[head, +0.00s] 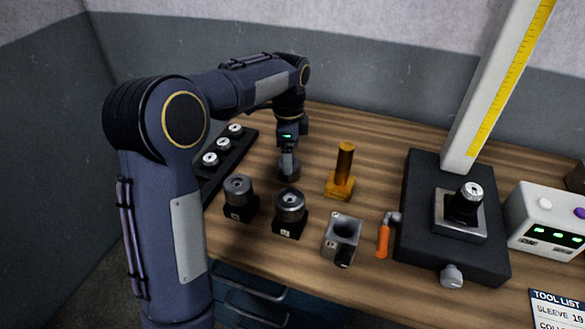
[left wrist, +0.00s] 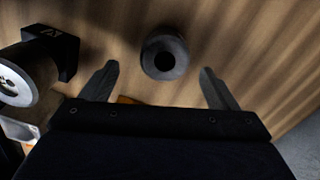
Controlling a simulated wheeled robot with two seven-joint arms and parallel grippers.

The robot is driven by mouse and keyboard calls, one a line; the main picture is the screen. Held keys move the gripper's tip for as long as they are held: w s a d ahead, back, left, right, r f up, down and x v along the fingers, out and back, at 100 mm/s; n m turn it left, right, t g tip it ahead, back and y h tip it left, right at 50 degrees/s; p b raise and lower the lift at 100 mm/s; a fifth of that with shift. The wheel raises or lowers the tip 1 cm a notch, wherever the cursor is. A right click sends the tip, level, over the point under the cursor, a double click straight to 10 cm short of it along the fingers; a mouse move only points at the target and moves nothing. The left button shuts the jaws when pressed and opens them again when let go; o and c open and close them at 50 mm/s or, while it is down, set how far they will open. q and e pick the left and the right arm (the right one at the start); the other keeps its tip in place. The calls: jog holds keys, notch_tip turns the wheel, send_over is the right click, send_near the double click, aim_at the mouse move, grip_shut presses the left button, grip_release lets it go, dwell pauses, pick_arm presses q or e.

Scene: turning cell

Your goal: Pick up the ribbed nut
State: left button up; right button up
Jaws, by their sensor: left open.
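A dark grey round part with a central hole, which looks like the ribbed nut (head: 288,170), stands on the wooden bench under my left gripper (head: 288,155). In the left wrist view the nut (left wrist: 164,57) shows from above, its bore facing me, between the two fingertips of my left gripper (left wrist: 160,70). The fingers are spread, with a gap on each side of the nut. Its ribs are too small to make out. Whether the fingertips are level with it or above it I cannot tell. My right gripper is not in view.
Two grey round parts on black blocks (head: 239,212) (head: 290,228) stand in front. A brass post (head: 343,165) is to the right, with a grey bored block (head: 343,232), an orange-handled tool (head: 383,240) and a black fixture (head: 425,190) beyond. A black rack (head: 215,178) lies left.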

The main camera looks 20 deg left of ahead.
pick_arm(q)
jog(key=f, duration=0.5)
jog(key=shift+w+a+f, duration=0.2)
jog(key=shift+w+f, duration=0.05)
jog(key=c, duration=1.1)
jog(key=shift+r, duration=0.1)
jog(key=shift+c, duration=0.2)
